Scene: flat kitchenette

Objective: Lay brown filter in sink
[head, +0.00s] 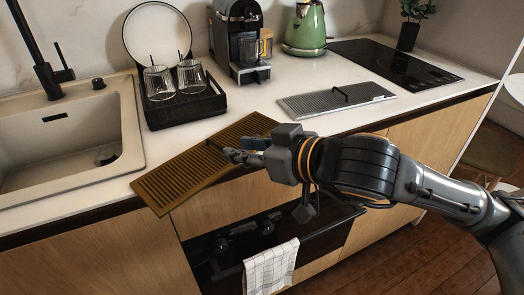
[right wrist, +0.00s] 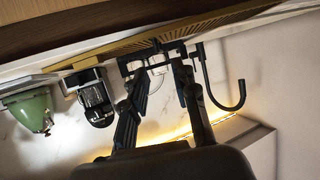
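The brown filter (head: 175,178), a slatted flat panel with a dark handle, is tilted across the counter's front edge, right of the sink, with its near left corner sticking out past the edge. My right gripper (head: 238,156) is at the handle near its middle. In the right wrist view the fingers (right wrist: 168,52) close in on the handle, under the filter (right wrist: 215,22). The beige sink (head: 50,135) is at the left, its basin empty, with a drain at its right. My left gripper is not in view.
A black faucet (head: 42,62) stands behind the sink. A dark dish rack (head: 185,106) with glasses and a plate stands behind the filter. A grey filter (head: 335,98) lies farther right, near a coffee machine (head: 238,40), green kettle (head: 306,30) and cooktop (head: 395,65). A towel (head: 271,266) hangs below.

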